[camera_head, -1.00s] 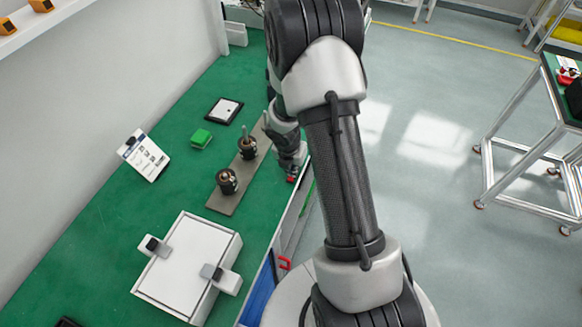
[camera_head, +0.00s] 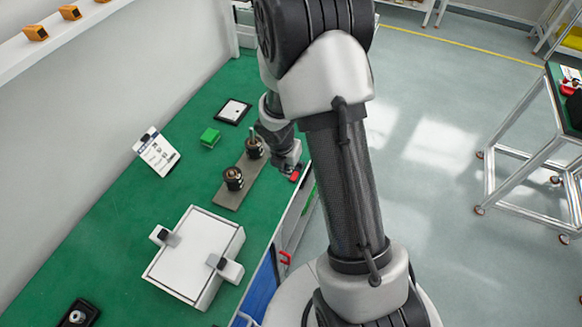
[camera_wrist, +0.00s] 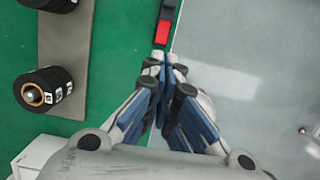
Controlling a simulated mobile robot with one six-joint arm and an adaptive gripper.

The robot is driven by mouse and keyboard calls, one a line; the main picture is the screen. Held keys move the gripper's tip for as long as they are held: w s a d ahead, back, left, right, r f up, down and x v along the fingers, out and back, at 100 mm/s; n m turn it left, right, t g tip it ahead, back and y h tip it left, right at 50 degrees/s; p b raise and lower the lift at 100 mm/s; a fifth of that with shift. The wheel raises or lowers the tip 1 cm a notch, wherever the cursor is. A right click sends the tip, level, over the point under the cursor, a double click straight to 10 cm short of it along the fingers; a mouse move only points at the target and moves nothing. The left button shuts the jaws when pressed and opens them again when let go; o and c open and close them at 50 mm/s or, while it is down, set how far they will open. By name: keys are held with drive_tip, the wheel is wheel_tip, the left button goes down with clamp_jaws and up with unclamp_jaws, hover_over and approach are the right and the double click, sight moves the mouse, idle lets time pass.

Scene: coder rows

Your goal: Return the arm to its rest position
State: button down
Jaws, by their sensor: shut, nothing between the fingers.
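My gripper (camera_wrist: 163,62) shows in the wrist view with its fingertips together and nothing between them. It hangs over the bench's right edge, close to a red block (camera_wrist: 162,32) in that view. In the head view my arm crosses the picture from the lower right to the top. The wrist end reaches down by the bench edge, beside the grey plate (camera_head: 228,195); the fingers are hidden there. The plate bears two dark round coders, the nearer one (camera_head: 233,179) and the farther one (camera_head: 254,149). The nearer one also shows in the wrist view (camera_wrist: 45,90).
The green bench (camera_head: 110,215) holds a white box (camera_head: 195,255) with two clamps, a label card (camera_head: 156,152), a green block (camera_head: 210,137), a black-framed tablet (camera_head: 233,111) and a dark device (camera_head: 77,316). A wheeled table (camera_head: 530,200) stands right. Floor between is clear.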

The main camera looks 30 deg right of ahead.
drive_tip(key=shift+v, duration=0.75)
drive_tip(key=s+a+r+m+t+b, duration=0.15)
drive_tip(key=s+r+m, duration=0.25)
drive_tip(key=r+m, duration=0.4)
drive_tip(key=s+a+r+m+b, duration=0.1)
drive_tip(key=s+a+r+m, duration=0.15)
drive_tip(key=r+m, duration=0.45)
drive_tip(key=s+a+r+m+b, duration=0.1)
drive_tip(key=s+a+r+m, duration=0.1)
drive_tip(key=s, duration=0.3)
drive_tip(key=s+a+r+m+t+y, duration=0.1)
drive_tip(key=s+a+r+m, duration=0.1)
drive_tip(key=s+m, duration=0.3)
drive_tip(key=s+a+r+m+y+b, duration=0.1)
drive_tip(key=s+a+r+m, duration=0.2)
drive_tip(key=s, duration=0.2)
drive_tip(key=shift+r+m+b, duration=0.3)
drive_tip(key=shift+r+b, duration=0.05)
